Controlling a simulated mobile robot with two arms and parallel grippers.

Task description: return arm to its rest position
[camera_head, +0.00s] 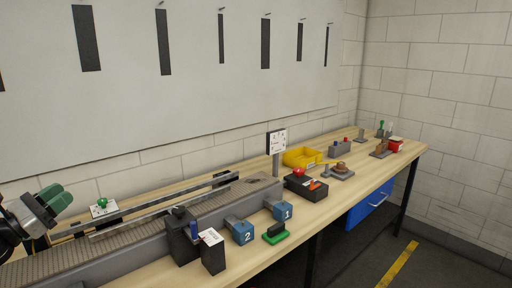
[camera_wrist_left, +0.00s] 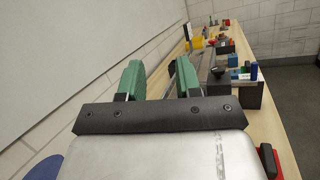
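My left gripper (camera_head: 57,196) comes in at the left edge of the head view, above the near end of the conveyor and the workbench. Its green fingers are apart in the left wrist view (camera_wrist_left: 160,80), with nothing held between them. Only the gripper and part of my left arm show in the head view. My right arm and gripper are in neither view.
The conveyor (camera_head: 140,237) with metal rails runs along the workbench (camera_head: 340,205). A green button (camera_head: 102,202) stands near the gripper. Blue blocks (camera_head: 243,232), a green-based stamp (camera_head: 275,234), a black box (camera_head: 307,188) and a yellow bin (camera_head: 301,157) stand farther right.

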